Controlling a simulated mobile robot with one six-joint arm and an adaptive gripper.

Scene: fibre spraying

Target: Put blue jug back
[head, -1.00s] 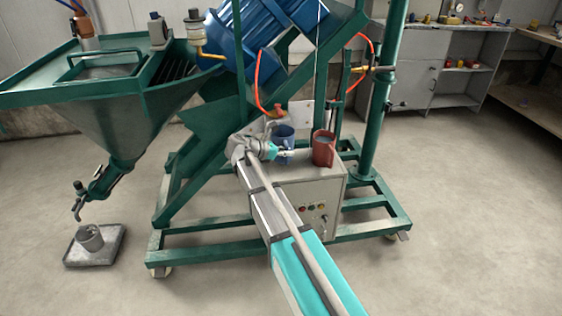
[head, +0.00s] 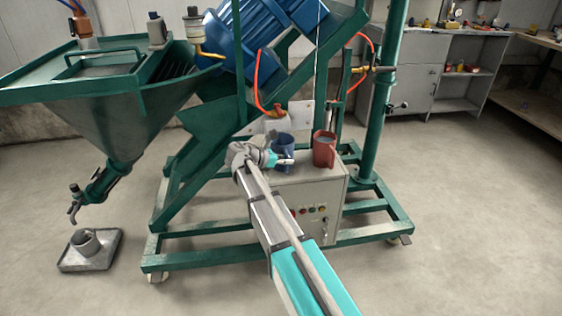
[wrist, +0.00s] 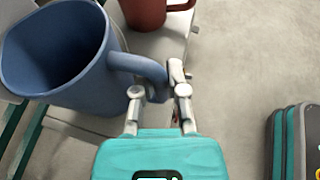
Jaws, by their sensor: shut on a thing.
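The blue jug (head: 283,146) is at the top left of the grey control box (head: 300,192) in the head view. In the wrist view the blue jug (wrist: 75,65) fills the upper left, upright and open at the top, with its handle toward me. My gripper (wrist: 160,92) is shut on that handle, one finger on each side. In the head view my gripper (head: 285,161) reaches the jug from the front. I cannot tell whether the jug's base touches the box top.
A red jug (head: 324,149) stands on the box just right of the blue jug. Green frame posts rise behind and beside the box. A grey cup (head: 86,243) sits on a floor tray (head: 100,262) below the green hopper (head: 90,110). The floor at right is clear.

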